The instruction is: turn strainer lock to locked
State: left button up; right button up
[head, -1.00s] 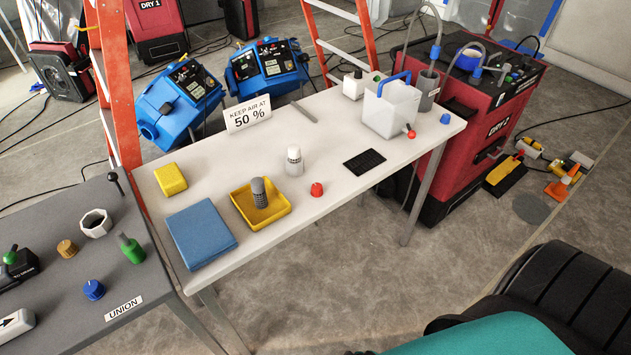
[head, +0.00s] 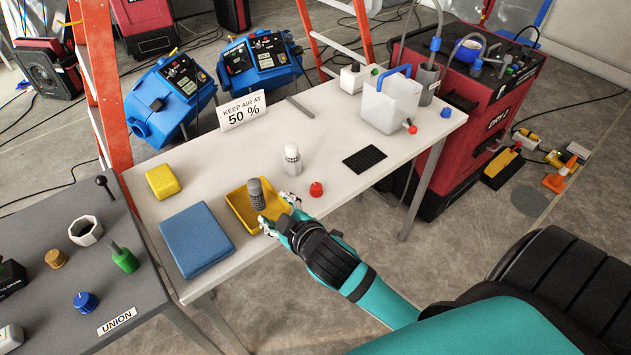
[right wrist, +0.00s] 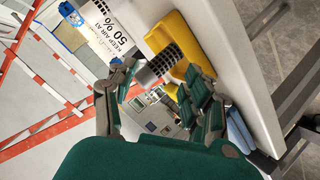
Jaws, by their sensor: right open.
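A grey mesh-sided strainer (head: 257,196) stands upright in a shallow yellow tray (head: 238,205) on the white table. In the right wrist view the strainer (right wrist: 160,66) lies across the picture just beyond my fingertips. I cannot make out a lock or its marking on it. My right gripper (head: 279,217) is at the near right side of the tray, close to the strainer. In the right wrist view its fingers (right wrist: 157,84) are spread apart with nothing held between them. My left gripper is out of view.
A blue cloth (head: 196,238) and yellow sponge (head: 163,181) lie left. The table's front right is bare.

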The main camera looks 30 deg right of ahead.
jog(key=w+a+r+n+t+y, duration=0.3)
jog(key=w+a+r+n, duration=0.15)
jog(key=r, duration=0.35)
jog(key=w+a+r+n+t+y, duration=0.35)
jog(key=r+n, duration=0.25)
jog(key=r, duration=0.2)
jog(key=s+a+r+n+g+y, duration=0.3)
jog(key=a+r+n+g+y, duration=0.4)
jog(key=n+y, duration=0.6)
jog(key=n+g+h, duration=1.3)
jog(key=n+h, duration=0.6)
jog(key=n, duration=0.2)
send_near(316, 186)
jog(key=shift+t, duration=0.25)
notch_tip(316, 186, down, 9)
jog(key=p, duration=0.2)
jog(key=shift+s+a+p, duration=0.1)
jog(key=shift+s+p, duration=0.05)
jog(key=shift+p, duration=0.15)
